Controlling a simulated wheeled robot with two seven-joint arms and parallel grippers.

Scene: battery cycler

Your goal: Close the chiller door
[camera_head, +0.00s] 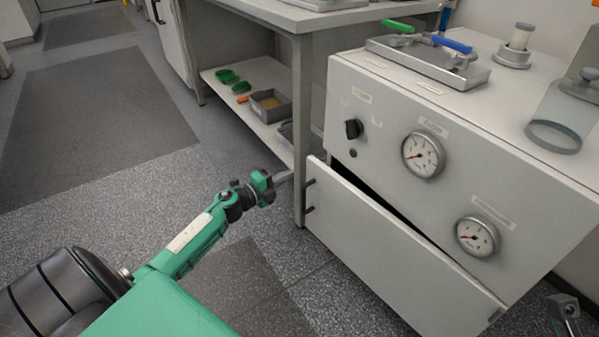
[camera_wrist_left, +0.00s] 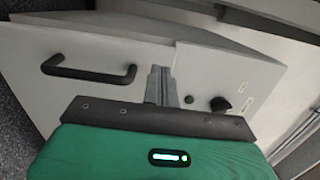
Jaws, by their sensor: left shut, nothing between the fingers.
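The chiller (camera_head: 385,105) is a white cabinet with gauges and a black knob, at the right of the head view. Its door (camera_head: 385,255), low on the front, stands ajar with a dark gap along its top edge. The black handle (camera_head: 309,196) is at the door's left end and shows as a bar in the left wrist view (camera_wrist_left: 90,73). My left gripper (camera_head: 284,178) is shut and empty, just left of the door's handle end. In the left wrist view its fingers (camera_wrist_left: 161,72) overlap the door's edge; contact is unclear. A grey metal piece at bottom right may be my right gripper (camera_head: 566,308).
A table leg (camera_head: 300,130) stands close behind my left gripper. The table's low shelf (camera_head: 245,100) holds green items and a grey bin (camera_head: 271,106). A metal tray (camera_head: 428,62) and glassware sit on the chiller. The floor left of the door is clear apart from my arm.

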